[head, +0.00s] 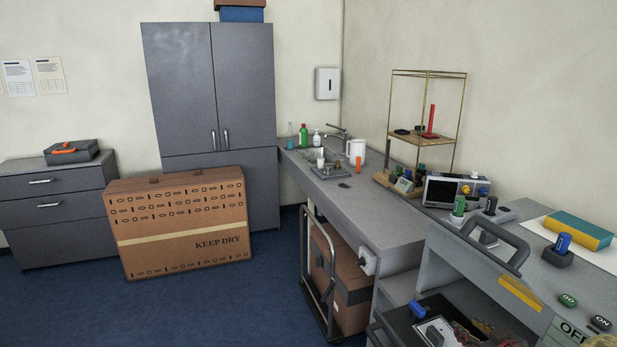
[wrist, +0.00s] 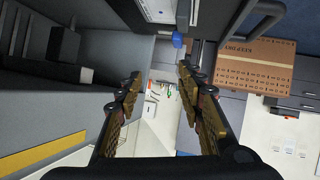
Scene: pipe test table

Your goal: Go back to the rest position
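My gripper (wrist: 160,82) shows in the wrist view. Its two fingers stand well apart, with nothing held between them. The room appears turned in that view, with the sink counter far off beyond the gap between the fingers. The near pipe test table (head: 583,281) is at the lower right of the head view.
A grey handle (head: 510,247) rises from the table's edge. A cardboard box (head: 180,228) stands on the floor by the grey cabinet (head: 210,90); it also shows in the wrist view (wrist: 254,65). A cart with boxes (head: 345,285) is under the counter. Blue floor at left is clear.

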